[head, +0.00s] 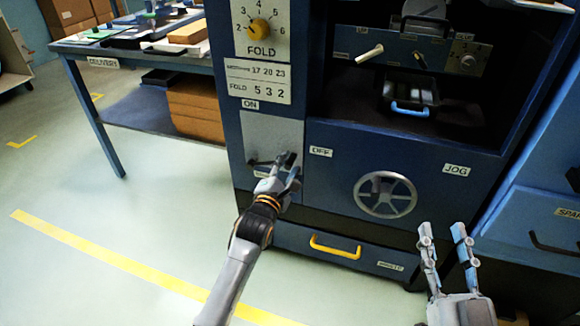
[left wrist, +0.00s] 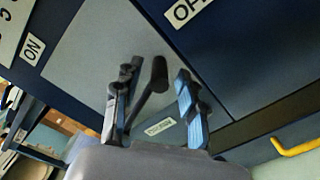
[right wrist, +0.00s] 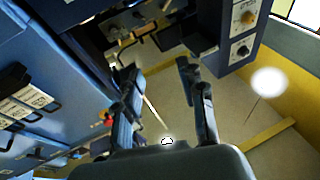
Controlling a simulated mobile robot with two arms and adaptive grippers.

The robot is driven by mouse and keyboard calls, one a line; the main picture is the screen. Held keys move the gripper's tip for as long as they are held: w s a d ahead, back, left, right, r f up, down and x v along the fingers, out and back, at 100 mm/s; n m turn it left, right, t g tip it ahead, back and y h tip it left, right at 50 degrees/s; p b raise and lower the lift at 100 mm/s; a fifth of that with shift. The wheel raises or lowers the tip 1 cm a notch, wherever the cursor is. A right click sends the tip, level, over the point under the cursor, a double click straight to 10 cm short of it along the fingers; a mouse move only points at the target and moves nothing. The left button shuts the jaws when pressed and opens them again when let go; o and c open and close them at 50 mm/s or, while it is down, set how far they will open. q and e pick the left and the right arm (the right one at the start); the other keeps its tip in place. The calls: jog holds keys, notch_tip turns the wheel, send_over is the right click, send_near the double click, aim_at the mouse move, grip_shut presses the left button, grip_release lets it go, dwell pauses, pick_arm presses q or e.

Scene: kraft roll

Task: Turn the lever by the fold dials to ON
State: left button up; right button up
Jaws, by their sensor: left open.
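The lever (left wrist: 158,75) is a dark bar with a rounded black grip. It sits on a pale grey plate (head: 270,130) below the fold dial (head: 259,28). Its grip points right in the head view, toward the OFF label (head: 321,152). The ON label (head: 250,105) is at the plate's upper left edge. My left gripper (head: 285,165) is at the lever, partly covering it in the head view. In the left wrist view its open fingers stand on either side of the grip; contact cannot be told. My right gripper (head: 447,240) is open and empty, low at the right.
A spoked handwheel (head: 385,195) is right of the plate. A drawer with a yellow handle (head: 335,247) is below. The delivery table (head: 150,62) stands to the left. The floor (head: 120,240) in front is clear.

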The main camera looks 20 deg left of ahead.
pick_arm(q)
jog(key=shift+w, duration=0.85)
pick_arm(e)
jog(key=shift+s+a+r+t+y, duration=0.1)
jog(key=shift+s+r+t+y, duration=0.1)
jog(key=shift+r+t, duration=0.3)
jog(key=shift+s+r+t+y, duration=0.2)
jog(key=shift+r, duration=0.45)
pick_arm(q)
grip_shut()
